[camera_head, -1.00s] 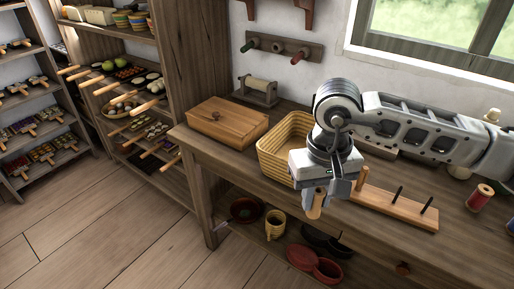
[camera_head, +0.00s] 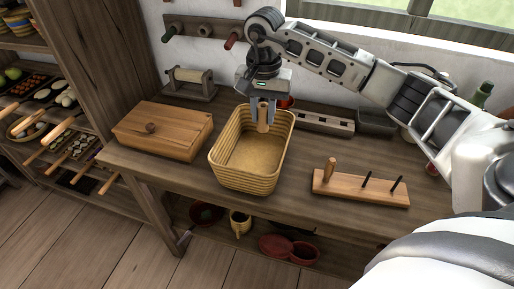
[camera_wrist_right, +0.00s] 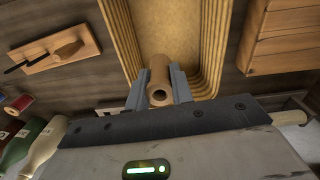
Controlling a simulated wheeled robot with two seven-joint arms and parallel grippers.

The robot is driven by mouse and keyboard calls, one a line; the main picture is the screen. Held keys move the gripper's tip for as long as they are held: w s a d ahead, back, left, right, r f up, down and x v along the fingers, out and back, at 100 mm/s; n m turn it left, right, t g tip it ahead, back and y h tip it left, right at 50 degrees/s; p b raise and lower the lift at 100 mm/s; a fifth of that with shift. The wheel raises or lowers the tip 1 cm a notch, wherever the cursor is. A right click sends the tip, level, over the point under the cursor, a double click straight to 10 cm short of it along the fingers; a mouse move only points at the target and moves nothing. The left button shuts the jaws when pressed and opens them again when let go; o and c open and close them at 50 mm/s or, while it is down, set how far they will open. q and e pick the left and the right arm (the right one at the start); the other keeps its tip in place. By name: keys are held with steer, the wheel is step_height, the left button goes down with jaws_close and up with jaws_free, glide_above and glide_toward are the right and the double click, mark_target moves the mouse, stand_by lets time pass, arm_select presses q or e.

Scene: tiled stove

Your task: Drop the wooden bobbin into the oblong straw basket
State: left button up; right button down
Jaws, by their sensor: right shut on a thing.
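The wooden bobbin (camera_head: 263,119) is pale brown and roughly upright between the fingers of my right gripper (camera_head: 262,112), which is shut on it. It also shows in the right wrist view (camera_wrist_right: 160,82), with a dark hole in its near end. The oblong straw basket (camera_head: 231,182) stands on the workbench, its inside empty where I can see it. The bobbin hangs at the far end of the basket, overlapping its opening in the head view. In the right wrist view the basket (camera_wrist_right: 118,40) lies beyond the bobbin. My left gripper is not in view.
A lidded wooden box (camera_head: 165,130) stands left of the basket. A wooden peg rack (camera_head: 360,189) lies to the right, with dark pegs and one wooden piece. A spool holder (camera_head: 190,84) stands behind. Bare bench top lies between basket and rack.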

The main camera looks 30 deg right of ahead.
arm_select(q)
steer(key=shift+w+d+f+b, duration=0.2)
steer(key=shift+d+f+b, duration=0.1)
steer(key=shift+b, duration=0.85)
arm_select(e)
step_height(320, 180, down, 5)
steer(key=shift+r, duration=0.15)
steer(key=c, duration=1.1)
jaws_free()
steer(key=shift+c, duration=0.2)
step_height(320, 180, up, 16)
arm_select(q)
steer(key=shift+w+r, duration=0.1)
